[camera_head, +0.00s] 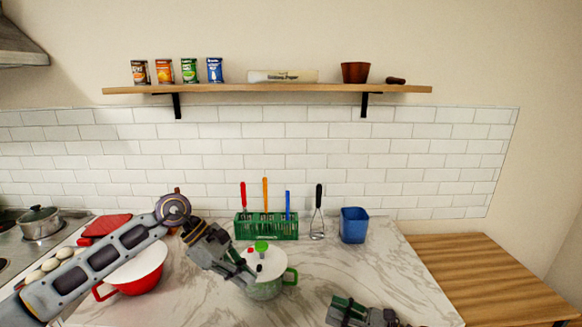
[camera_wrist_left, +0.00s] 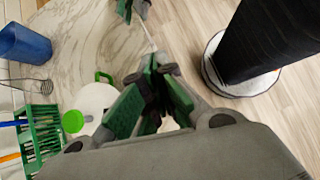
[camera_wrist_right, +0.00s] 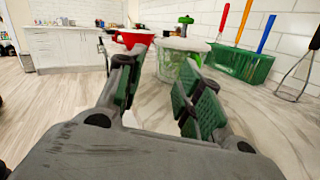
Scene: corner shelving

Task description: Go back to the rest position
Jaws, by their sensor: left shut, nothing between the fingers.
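My left gripper (camera_head: 245,276) reaches in from the left over the marble counter, in front of the green pot (camera_head: 265,290) with a white lid (camera_head: 268,262) and green knob. In the left wrist view its green-padded fingers (camera_wrist_left: 156,75) are shut with nothing between them, and the white lid (camera_wrist_left: 97,98) shows to their left. My right gripper (camera_head: 345,310) is low over the counter's front, right of the pot. In the right wrist view its fingers (camera_wrist_right: 155,75) stand apart and empty, with the pot (camera_wrist_right: 180,60) beyond them. I cannot tell whether the left gripper touches the pot.
A red pot (camera_head: 140,272) stands partly behind my left arm. A green utensil holder (camera_head: 266,229), a whisk (camera_head: 317,222) and a blue bin (camera_head: 354,226) stand along the tiled wall. A wooden shelf (camera_head: 266,89) holds cans above. The counter right of the bin is clear.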

